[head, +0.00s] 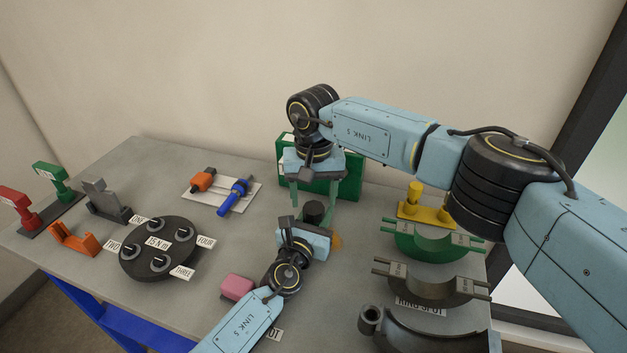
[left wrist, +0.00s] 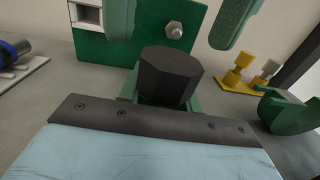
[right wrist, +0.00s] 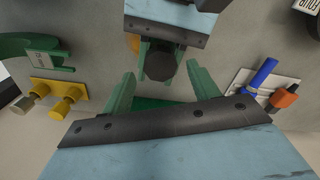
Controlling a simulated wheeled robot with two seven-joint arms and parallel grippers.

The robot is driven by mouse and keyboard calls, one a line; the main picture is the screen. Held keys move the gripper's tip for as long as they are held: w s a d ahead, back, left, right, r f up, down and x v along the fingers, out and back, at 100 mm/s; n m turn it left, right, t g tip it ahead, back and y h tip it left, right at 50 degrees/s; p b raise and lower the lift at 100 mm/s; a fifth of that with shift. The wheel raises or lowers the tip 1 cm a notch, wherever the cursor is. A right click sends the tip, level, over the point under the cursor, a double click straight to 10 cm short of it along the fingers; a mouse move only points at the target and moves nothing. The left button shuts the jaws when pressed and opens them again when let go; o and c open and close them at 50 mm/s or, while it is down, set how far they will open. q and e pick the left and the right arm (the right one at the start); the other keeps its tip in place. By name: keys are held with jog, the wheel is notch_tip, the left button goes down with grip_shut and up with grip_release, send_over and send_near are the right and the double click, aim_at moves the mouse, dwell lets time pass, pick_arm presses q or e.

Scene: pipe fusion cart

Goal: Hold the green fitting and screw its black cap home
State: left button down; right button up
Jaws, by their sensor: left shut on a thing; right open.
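A black faceted cap (head: 313,211) stands upright at my left gripper, above the middle of the bench. It shows large in the left wrist view (left wrist: 170,75) and in the right wrist view (right wrist: 160,66). My left gripper (head: 307,226) is shut, with its green fingers around the part just below the cap. The green fitting itself is mostly hidden by the cap and fingers. My right gripper (head: 313,198) points down from above, open, with one finger on each side of the cap. A gap shows between its fingers and the cap.
A green box (head: 347,184) with a bolt stands close behind. A yellow stand (head: 428,212) and several half-round saddles, one green (head: 405,240), lie to the right. A pink block (head: 236,287), a black round dial plate (head: 147,262) and a white tray (head: 205,188) are to the left.

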aim_at(313, 208)
jog(key=shift+f, duration=1.85)
jog(key=shift+c, duration=0.4)
jog(key=c, duration=0.9)
jog(key=m, duration=0.5)
jog(key=shift+a+m, duration=0.1)
jog(key=shift+m, duration=0.3)
jog(key=m, duration=0.4)
jog(key=o, duration=1.1)
jog(key=shift+c, duration=0.2)
